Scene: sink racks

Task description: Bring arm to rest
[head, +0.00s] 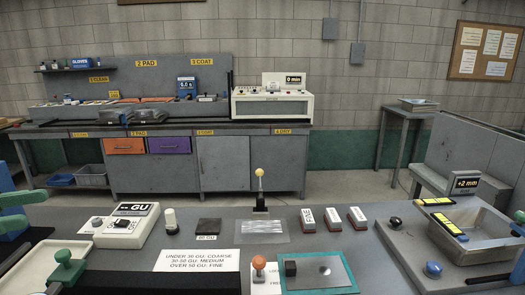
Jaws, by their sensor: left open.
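My left gripper (24,212) is at the left edge of the head view, partly cut off by the frame. It is open, and I see nothing held in it. It is above the left end of the grey workbench (300,215), near a pale tray (45,250).
A white GU meter (125,225) stands near the left gripper. A green-handled tool (66,268) stands at the tray. Small labelled blocks (332,217) stand at centre right. A grey sink basin (480,238) is at the right. The floor beyond the bench (345,185) is clear.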

